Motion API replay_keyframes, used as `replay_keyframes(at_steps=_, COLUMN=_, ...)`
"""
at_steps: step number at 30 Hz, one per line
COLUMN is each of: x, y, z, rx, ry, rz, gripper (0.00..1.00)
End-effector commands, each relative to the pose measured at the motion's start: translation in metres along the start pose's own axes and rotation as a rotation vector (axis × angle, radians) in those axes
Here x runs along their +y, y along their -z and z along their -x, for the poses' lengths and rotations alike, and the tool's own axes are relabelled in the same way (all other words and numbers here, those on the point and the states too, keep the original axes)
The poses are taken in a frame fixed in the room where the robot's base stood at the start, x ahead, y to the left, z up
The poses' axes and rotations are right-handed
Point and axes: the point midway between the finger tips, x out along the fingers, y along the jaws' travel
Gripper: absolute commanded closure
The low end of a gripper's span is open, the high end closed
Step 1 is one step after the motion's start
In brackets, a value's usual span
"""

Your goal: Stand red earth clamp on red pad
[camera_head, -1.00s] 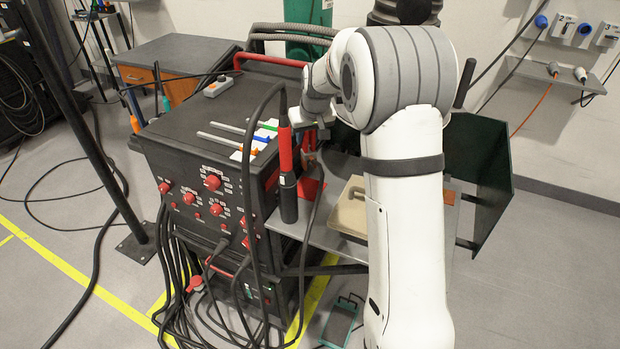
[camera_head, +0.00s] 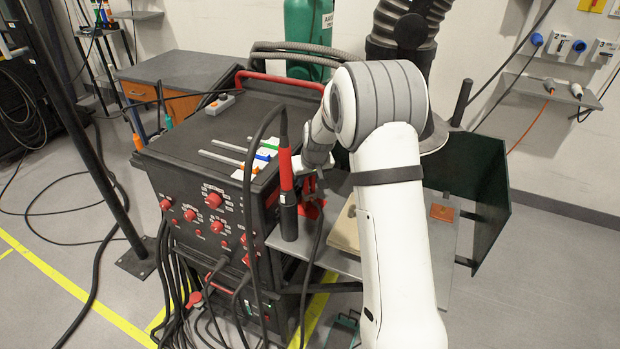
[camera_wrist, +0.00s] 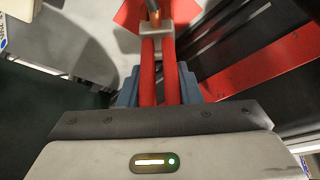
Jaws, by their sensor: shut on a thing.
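The red earth clamp shows in the wrist view as two long red handles (camera_wrist: 147,72) with a grey crosspiece and a coppery end. My gripper (camera_wrist: 158,88) is shut on these handles, with blue-grey fingers on either side. The red pad (camera_wrist: 184,12) shows beyond the clamp's far end; I cannot tell whether the clamp touches it. In the head view the red pad (camera_head: 311,209) lies on the grey shelf beside the black machine. My gripper (camera_head: 312,180) is just above it there, and my arm and the gripper mostly hide the clamp.
A red and black torch (camera_head: 287,190) stands upright just left of my gripper, its cable looping over the machine (camera_head: 200,165). A beige tray (camera_head: 345,232) and a small orange-brown pad (camera_head: 442,212) lie to the right on the shelf. A dark green panel (camera_head: 480,190) edges the shelf.

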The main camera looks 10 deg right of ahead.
Motion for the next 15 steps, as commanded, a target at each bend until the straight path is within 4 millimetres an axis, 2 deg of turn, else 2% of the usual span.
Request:
replay_keyframes(at_steps=1, x=0.0002, y=-0.0004, z=-0.0024, rx=0.002, ry=0.000, rz=0.000, gripper=1.00)
replay_keyframes(at_steps=2, x=0.0001, y=-0.0006, z=-0.0016, rx=0.000, ry=0.000, rz=0.000, gripper=0.67)
replay_keyframes(at_steps=9, x=0.0002, y=-0.0005, z=-0.0011, rx=0.000, ry=0.000, rz=0.000, gripper=0.47)
replay_keyframes(at_steps=15, x=0.0003, y=-0.0004, z=-0.0009, rx=0.000, ry=0.000, rz=-0.001, gripper=0.47)
